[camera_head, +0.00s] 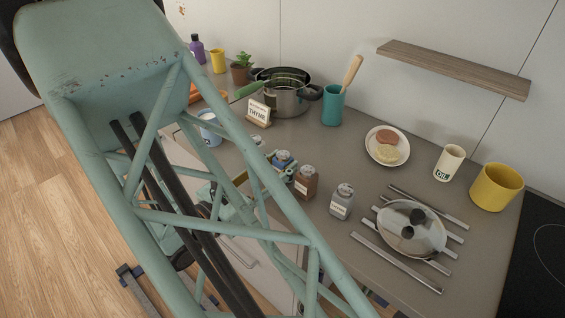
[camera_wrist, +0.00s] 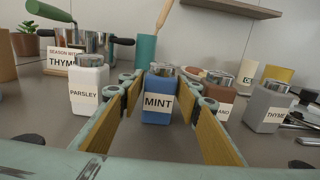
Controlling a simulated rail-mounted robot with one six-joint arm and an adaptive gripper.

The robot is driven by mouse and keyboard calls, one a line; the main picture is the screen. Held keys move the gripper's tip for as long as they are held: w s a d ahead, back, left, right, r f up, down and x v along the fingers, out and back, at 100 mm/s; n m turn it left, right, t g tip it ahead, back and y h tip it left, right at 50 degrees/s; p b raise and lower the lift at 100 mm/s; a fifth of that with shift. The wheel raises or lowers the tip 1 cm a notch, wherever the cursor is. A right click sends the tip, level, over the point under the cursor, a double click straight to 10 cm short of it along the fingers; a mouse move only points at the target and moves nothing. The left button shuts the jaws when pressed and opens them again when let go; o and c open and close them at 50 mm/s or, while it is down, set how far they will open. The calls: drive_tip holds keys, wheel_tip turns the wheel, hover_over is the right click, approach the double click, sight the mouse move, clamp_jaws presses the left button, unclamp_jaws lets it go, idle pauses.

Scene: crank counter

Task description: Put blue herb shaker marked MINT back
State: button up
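The blue shaker marked MINT (camera_wrist: 158,104) stands upright on the counter in the wrist view, between the two fingers of my gripper (camera_wrist: 164,97). The fingers are spread, with a visible gap on each side of the shaker near the tips. In the head view the blue shaker (camera_head: 283,158) is partly hidden behind my gripper and arm. A white shaker marked PARSLEY (camera_wrist: 88,82) stands to its left. A brown shaker (camera_wrist: 221,93), its label partly hidden by the right finger, and a grey shaker marked THYME (camera_wrist: 268,110) stand to its right.
A sign reading SEASON WITH THYME (camera_wrist: 59,61) stands before a steel pot (camera_head: 287,98). A teal utensil holder (camera_head: 333,107), a plate with food (camera_head: 375,154), an OIL cup (camera_head: 448,163) and a yellow pot (camera_head: 496,188) stand behind. A glass lid (camera_head: 411,231) lies on metal bars at right.

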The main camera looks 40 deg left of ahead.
drive_tip(key=s+a+p, duration=0.1)
drive_tip(key=s, duration=1)
drive_tip(key=shift+a+p, duration=0.2)
drive_tip(key=shift+p, duration=0.2)
